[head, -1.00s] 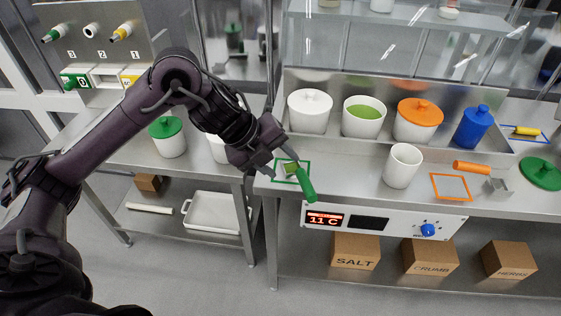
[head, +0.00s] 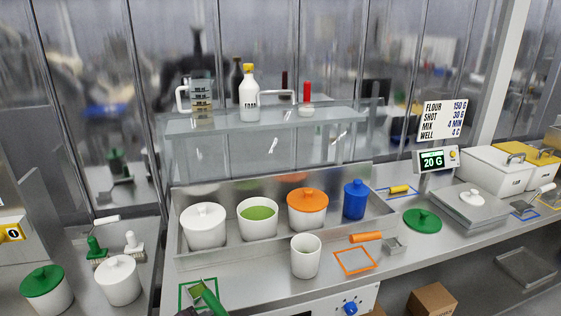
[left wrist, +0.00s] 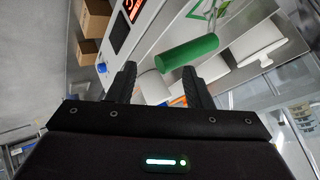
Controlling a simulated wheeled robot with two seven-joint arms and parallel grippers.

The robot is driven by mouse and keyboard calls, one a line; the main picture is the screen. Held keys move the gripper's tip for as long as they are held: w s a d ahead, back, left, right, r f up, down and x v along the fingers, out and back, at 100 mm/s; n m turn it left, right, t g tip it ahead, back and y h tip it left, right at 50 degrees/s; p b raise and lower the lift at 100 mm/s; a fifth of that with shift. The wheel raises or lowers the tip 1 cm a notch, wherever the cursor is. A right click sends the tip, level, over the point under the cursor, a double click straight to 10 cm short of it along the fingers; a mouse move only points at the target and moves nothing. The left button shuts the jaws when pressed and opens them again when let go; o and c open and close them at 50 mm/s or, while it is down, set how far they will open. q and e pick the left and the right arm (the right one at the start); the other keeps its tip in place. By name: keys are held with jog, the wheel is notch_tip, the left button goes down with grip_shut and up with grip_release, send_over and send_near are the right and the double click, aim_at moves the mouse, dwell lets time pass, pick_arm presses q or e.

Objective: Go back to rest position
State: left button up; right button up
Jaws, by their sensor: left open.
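My left gripper (left wrist: 158,80) shows in the left wrist view with its two dark fingers apart and nothing between them. A green handle (left wrist: 187,53) lies on the counter beyond the fingertips, apart from them. In the head view the green-handled tool (head: 213,299) lies at the green square outline (head: 184,297) at the bottom edge. A small dark shape beside it may be part of my left arm; the rest of that arm is out of the head view. My right gripper is in neither view.
A white cup (head: 306,257) stands on the counter near an orange square outline (head: 355,261). Behind it a steel trough (head: 185,251) holds several tubs. A green lid (head: 422,220) and a scale (head: 470,208) are to the right. Boxes (left wrist: 90,25) sit below the counter.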

pick_arm(q)
jog(key=s+a+f+n+g+y, duration=0.1)
jog(key=s+a+f+n+g, duration=0.2)
jog(key=s+f+n, duration=0.3)
jog(key=s+a+f+n+g+y, duration=0.1)
jog(key=s+a+f+n+g, duration=0.25)
jog(key=s, duration=0.35)
notch_tip(320, 180, down, 28)
jog(key=s, duration=0.2)
jog(key=s+a+f+g, duration=0.1)
jog(key=s+f, duration=0.8)
jog(key=s+a+f+m+g, duration=0.1)
jog(key=s+a+f, duration=0.1)
jog(key=s+f, duration=0.7)
jog(key=shift+s+a+f, duration=0.3)
jog(key=shift+s, duration=0.5)
